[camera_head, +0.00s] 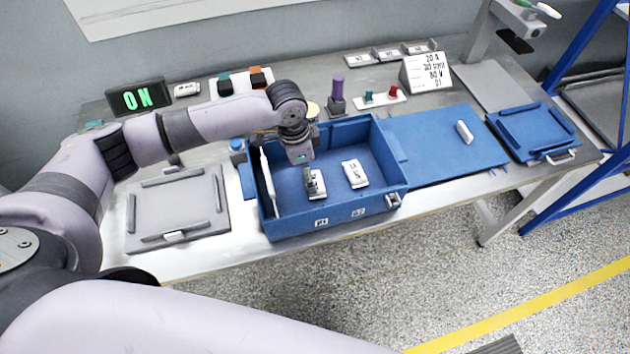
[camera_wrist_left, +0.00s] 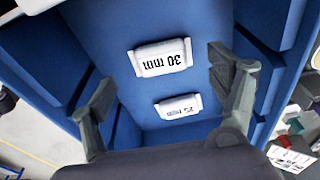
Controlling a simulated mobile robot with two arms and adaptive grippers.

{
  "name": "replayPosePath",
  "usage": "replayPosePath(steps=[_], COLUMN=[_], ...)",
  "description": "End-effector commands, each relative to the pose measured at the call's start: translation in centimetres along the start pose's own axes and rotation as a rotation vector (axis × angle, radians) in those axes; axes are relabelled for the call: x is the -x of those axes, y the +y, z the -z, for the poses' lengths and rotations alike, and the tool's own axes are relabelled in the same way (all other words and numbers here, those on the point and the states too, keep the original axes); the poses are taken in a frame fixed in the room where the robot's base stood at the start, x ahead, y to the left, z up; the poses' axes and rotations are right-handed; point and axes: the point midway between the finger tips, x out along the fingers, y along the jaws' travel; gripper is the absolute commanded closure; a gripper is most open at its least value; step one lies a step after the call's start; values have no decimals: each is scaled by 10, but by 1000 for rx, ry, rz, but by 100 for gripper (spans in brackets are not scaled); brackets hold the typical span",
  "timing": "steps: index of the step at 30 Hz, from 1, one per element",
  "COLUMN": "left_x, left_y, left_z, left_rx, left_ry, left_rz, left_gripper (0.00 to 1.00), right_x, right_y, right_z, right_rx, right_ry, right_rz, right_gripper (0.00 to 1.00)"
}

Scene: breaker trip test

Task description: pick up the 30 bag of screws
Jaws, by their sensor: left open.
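The 30 mm bag of screws (camera_wrist_left: 162,57) is a white packet with black print, lying flat on the floor of a blue bin (camera_head: 334,226). In the head view the bag (camera_head: 318,185) is at the left of the two packets, partly hidden by my gripper. My left gripper (camera_wrist_left: 162,80) is open above it, fingers on either side of the packet in the wrist view, with nothing held. In the head view the gripper (camera_head: 310,182) points down into the bin. My right gripper does not show.
A second packet, printed 25 (camera_wrist_left: 180,106), lies beside it; it also shows in the head view (camera_head: 355,173). A white upright strip (camera_head: 267,180) stands at the bin's left. The bin walls surround the gripper. A grey tray (camera_head: 178,208) lies left, a blue mat (camera_head: 440,140) right.

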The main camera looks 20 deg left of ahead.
Motion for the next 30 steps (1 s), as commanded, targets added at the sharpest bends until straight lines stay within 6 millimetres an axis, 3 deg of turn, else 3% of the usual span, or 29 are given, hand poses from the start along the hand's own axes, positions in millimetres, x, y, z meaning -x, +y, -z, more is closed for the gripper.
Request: replayPosePath(steps=[5, 15, 23, 30], left_x=[-10, -53, -56, -56], left_y=[0, 0, 0, -1], left_z=[3, 10, 10, 10], left_rx=[0, 0, 0, 0], left_ry=[0, -1, 1, 0], left_rz=[-2, -1, 0, 0], left_gripper=[18, 18, 18, 34], right_x=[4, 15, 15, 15], right_y=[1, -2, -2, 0], right_z=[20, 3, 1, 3], right_rx=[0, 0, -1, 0], right_ry=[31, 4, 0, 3], right_rz=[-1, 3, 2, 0], right_gripper=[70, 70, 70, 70])
